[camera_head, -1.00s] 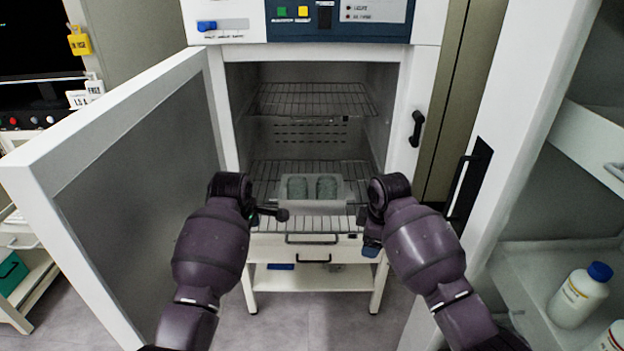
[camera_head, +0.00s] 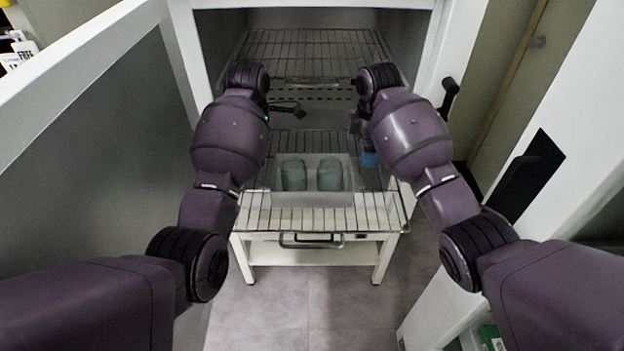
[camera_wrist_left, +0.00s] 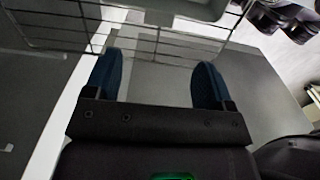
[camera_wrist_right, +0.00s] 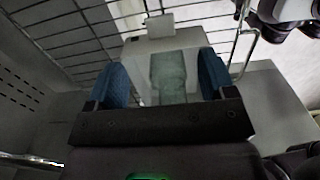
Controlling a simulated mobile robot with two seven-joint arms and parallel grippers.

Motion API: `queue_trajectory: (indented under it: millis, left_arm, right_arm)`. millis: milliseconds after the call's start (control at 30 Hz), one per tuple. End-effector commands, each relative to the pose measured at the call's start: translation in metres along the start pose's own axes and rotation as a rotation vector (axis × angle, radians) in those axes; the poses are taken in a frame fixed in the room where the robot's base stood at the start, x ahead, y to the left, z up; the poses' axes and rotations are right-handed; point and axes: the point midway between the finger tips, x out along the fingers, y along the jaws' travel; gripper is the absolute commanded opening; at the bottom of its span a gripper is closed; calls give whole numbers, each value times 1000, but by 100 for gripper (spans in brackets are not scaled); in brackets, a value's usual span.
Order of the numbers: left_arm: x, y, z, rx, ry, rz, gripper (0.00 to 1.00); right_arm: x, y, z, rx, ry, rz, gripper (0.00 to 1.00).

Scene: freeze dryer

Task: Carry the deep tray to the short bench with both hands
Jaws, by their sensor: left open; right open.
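The deep tray (camera_head: 312,199) is a pale, clear-looking box holding two grey-green items. It sits on a wire shelf that reaches out of the open cabinet. My left gripper (camera_head: 288,110) is open and empty, behind and left of the tray in the head view. In the left wrist view its blue fingers (camera_wrist_left: 153,82) are apart, with the tray's edge (camera_wrist_left: 190,7) beyond. My right gripper (camera_head: 368,157) is open, right of the tray. In the right wrist view one grey-green item shows between its fingers (camera_wrist_right: 160,82); I see no contact. I cannot identify the short bench for certain.
The open cabinet door (camera_head: 90,180) stands left. A white door with a dark handle (camera_head: 527,175) is at right. Grey floor (camera_head: 300,310) is clear in front.

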Motion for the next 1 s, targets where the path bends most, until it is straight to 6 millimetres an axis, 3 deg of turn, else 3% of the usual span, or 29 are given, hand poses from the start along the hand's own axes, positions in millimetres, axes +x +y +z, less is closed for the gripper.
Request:
queue_trajectory:
  millis: [267, 700, 1000]
  left_arm:
    - [11, 0, 0, 1, 0, -3, 77]
    - [77, -1, 0, 0, 0, -3, 77]
    - [105, 0, 0, 1, 0, 0, 77]
  right_arm:
    - [11, 0, 0, 1, 0, -2, 77]
    - [77, 0, 0, 1, 1, -2, 77]
    - [105, 0, 0, 2, 1, 0, 77]
